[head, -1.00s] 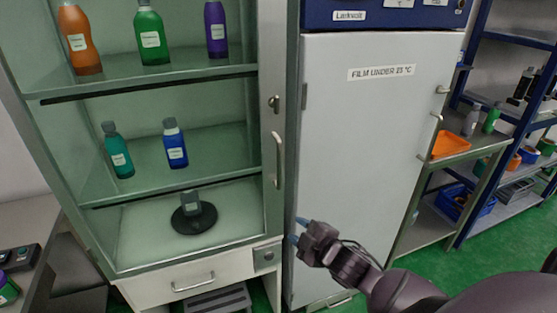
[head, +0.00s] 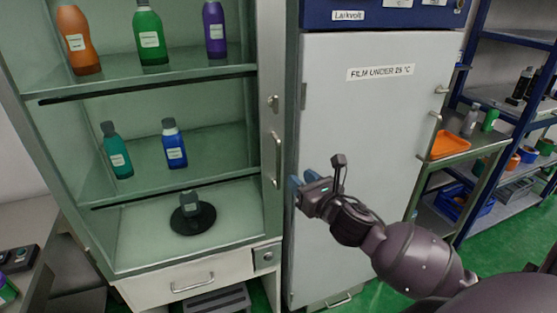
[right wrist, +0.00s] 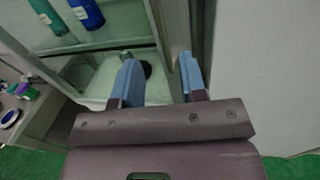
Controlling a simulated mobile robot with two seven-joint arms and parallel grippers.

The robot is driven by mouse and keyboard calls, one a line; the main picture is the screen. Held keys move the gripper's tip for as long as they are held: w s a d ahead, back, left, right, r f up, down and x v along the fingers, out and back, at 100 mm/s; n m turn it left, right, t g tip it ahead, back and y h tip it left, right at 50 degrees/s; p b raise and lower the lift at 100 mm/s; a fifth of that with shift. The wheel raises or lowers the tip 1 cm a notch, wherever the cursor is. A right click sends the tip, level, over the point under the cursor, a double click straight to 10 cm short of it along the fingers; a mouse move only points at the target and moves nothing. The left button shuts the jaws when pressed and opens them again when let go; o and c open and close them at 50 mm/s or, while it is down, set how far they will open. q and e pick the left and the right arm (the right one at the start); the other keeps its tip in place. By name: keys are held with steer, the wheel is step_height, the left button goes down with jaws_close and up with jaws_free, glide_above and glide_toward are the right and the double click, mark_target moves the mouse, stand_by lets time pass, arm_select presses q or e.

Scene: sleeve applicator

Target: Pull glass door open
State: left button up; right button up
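The glass door (head: 190,130) of the tall cabinet is shut, with bottles showing through it. Its upright metal handle (head: 277,160) is on the right side of the door frame, below a round lock. My right gripper (head: 294,184) is just right of and slightly below the handle, in front of the white cabinet's edge. In the right wrist view, its two blue fingers (right wrist: 158,80) are spread apart with nothing between them. The cabinet frame lies beyond the fingers. I cannot tell that either finger touches the handle. My left gripper is not in view.
A white cabinet (head: 365,130) labelled as film storage stands close on the right. A drawer (head: 190,278) sits under the glass door. Shelving with an orange tray (head: 450,144) is at the far right. A side table (head: 30,215) is at the left.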

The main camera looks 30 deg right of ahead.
mark_target(280, 161)
steer(key=shift+n, duration=0.3)
steer(key=w, duration=0.5)
steer(key=w+p, duration=0.1)
steer(key=w, duration=0.5)
steer(key=shift+d, duration=0.2)
steer(key=shift+s, duration=0.1)
steer(key=shift+c, duration=0.4)
jaws_close()
